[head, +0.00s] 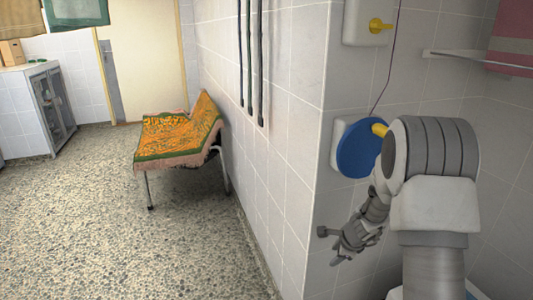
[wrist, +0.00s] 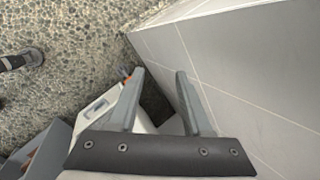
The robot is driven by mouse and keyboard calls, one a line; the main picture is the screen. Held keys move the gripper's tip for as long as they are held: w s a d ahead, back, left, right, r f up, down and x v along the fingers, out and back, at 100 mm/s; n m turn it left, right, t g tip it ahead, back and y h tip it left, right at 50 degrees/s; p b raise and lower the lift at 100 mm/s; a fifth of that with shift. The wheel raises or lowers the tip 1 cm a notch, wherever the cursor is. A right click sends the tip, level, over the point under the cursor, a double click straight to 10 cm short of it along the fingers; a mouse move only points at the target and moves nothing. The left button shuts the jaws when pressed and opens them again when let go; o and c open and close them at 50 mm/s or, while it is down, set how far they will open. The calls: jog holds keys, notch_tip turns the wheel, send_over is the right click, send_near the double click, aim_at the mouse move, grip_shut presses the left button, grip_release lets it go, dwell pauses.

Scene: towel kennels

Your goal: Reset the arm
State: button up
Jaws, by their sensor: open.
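My gripper (head: 330,246) is in the head view at the right of centre, hanging low in front of the tiled wall corner (head: 318,200). My arm reaches up from the bottom right and bends down to it. The wrist view shows my gripper (wrist: 160,73) with its two grey fingers apart and nothing between them. The fingers point down toward the floor, and the right finger appears close to the tiled wall (wrist: 225,65); I cannot tell the exact gap.
A chair with an orange patterned towel (head: 175,135) stands against the wall. A blue disc (head: 358,148) is on the wall behind my arm, with a shelf (head: 465,57) at right. The speckled floor (head: 110,220) at left is open. A white object (wrist: 98,108) lies below my gripper.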

jog(key=s+a+r+n, duration=0.3)
jog(key=s+r+n, duration=0.1)
jog(key=r, duration=0.3)
jog(key=s+a+r+n+y, duration=0.1)
jog(key=s+a+r+n, duration=0.15)
jog(key=r, duration=0.45)
jog(key=s+a+r+n, duration=0.3)
jog(key=s+r+n, duration=0.15)
jog(key=r, duration=0.25)
jog(key=s+d+r+n+h, duration=0.1)
jog(key=s+r+n, duration=0.3)
jog(key=s, duration=0.6)
jog(key=s+d+r+n+h, duration=0.1)
jog(key=s+r+n, duration=0.1)
jog(key=s+n, duration=0.6)
notch_tip(320, 180, up, 21)
jog(key=s+m+p, duration=0.2)
jog(key=p, duration=1.9)
jog(key=shift+s, duration=0.25)
jog(key=shift+d, duration=0.25)
